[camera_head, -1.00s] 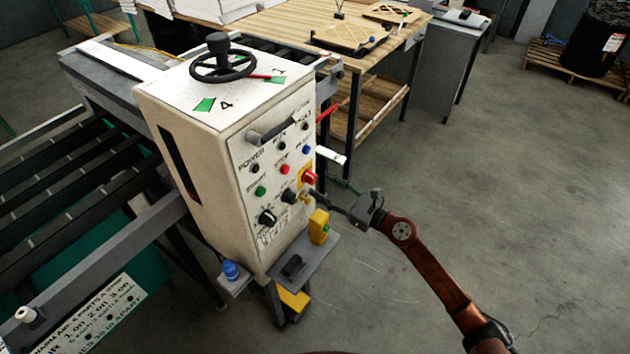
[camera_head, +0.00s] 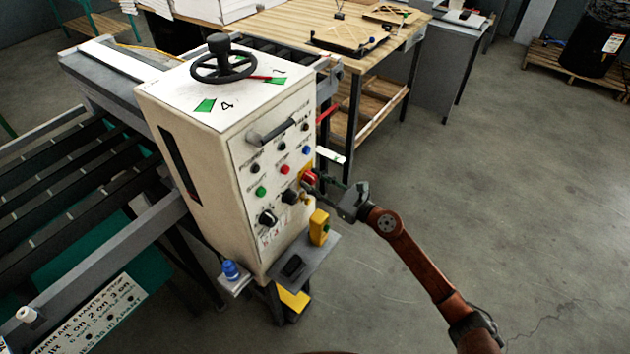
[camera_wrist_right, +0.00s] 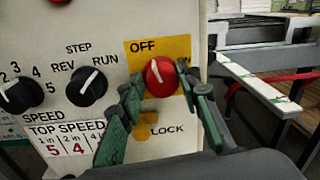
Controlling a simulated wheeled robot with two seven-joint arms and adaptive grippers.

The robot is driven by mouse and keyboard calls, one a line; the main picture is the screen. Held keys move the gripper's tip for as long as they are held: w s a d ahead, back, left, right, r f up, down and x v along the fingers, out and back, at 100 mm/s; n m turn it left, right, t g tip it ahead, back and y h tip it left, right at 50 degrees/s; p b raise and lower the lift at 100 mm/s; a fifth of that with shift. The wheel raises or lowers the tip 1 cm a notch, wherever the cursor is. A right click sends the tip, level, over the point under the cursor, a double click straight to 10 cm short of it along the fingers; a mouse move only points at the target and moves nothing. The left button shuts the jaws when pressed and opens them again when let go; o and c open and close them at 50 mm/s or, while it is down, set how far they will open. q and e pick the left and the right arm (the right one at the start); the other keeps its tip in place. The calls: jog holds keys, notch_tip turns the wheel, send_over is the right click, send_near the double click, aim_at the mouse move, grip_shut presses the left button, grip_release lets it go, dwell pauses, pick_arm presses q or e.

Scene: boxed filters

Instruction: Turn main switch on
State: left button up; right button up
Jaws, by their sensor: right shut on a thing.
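The main switch (camera_head: 309,177) is a red knob on a yellow plate at the right edge of the white control box's front. In the right wrist view the red knob (camera_wrist_right: 159,74) has a white pointer mark tilted up toward the word OFF. My right gripper (camera_head: 319,181) is at the switch, coming in from the right. In the wrist view its green-padded fingers (camera_wrist_right: 160,88) stand on either side of the knob and are shut on it. A brass-coloured lock piece (camera_wrist_right: 147,122) hangs just below the knob. My left gripper is not in view.
The control box (camera_head: 215,190) carries other knobs and buttons, including a black REV/RUN knob (camera_wrist_right: 87,85) left of the switch. A yellow box (camera_head: 319,227) stands on a small grey shelf below. The floor to the right is clear.

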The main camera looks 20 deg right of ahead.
jog(key=shift+d, duration=0.15)
jog(key=c, duration=0.3)
jog(key=shift+r, duration=0.1)
